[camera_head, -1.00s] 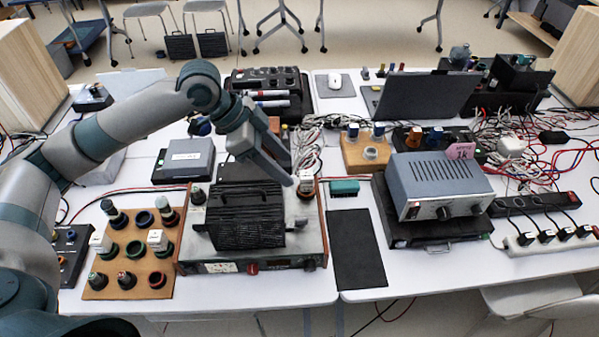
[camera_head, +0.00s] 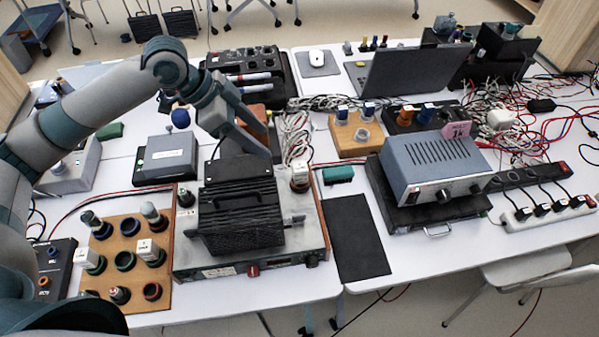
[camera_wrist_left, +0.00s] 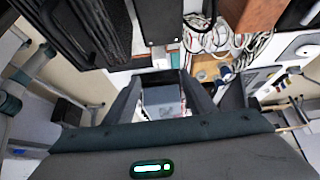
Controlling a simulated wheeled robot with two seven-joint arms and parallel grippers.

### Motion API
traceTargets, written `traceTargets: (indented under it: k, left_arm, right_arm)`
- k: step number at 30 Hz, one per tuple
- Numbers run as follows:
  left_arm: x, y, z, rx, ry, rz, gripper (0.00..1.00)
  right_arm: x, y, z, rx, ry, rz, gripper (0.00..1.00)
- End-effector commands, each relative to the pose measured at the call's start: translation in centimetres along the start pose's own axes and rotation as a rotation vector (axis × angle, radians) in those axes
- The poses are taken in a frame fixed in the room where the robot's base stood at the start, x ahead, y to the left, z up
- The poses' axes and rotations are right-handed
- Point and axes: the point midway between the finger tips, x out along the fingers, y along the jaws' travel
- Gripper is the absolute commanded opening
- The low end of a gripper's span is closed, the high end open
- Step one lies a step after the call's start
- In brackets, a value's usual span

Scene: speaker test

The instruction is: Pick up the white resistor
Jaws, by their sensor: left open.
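Several small white block parts are in the head view, and I cannot tell which is the white resistor. One white block (camera_head: 88,256) and another white block (camera_head: 148,248) sit on the brown board (camera_head: 125,229) at left. A third white-topped block (camera_head: 299,173) stands at the back right corner of the silver instrument. My left gripper (camera_head: 262,150) is open and empty, above the back of that instrument, left of the third block and apart from it. Its spread fingers also show in the wrist view (camera_wrist_left: 160,88). My right gripper is not in view.
A black ribbed box (camera_head: 240,212) stands on the silver instrument (camera_head: 285,265). A grey power supply (camera_head: 437,168) is at right. Loose white cables (camera_head: 295,138) lie behind. A small teal block (camera_head: 338,174) and a black mat (camera_head: 357,238) lie right of the instrument.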

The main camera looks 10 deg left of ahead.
Motion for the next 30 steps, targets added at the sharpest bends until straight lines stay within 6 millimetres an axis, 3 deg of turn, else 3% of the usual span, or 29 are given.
traceTargets:
  k: [5, 21, 30]
  left_arm:
    - [1.7, 0.1, -0.1, -0.001, 0.000, 0.003, 0.50]
    - [10.7, 0.1, -0.1, -0.002, -0.001, 0.003, 0.50]
    - [11.9, 0.0, 0.0, 0.001, 0.000, 0.000, 0.50]
  right_arm:
    - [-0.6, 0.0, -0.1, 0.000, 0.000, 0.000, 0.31]
    - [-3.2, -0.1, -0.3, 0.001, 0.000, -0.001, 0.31]
    - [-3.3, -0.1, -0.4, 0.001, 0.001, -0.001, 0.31]
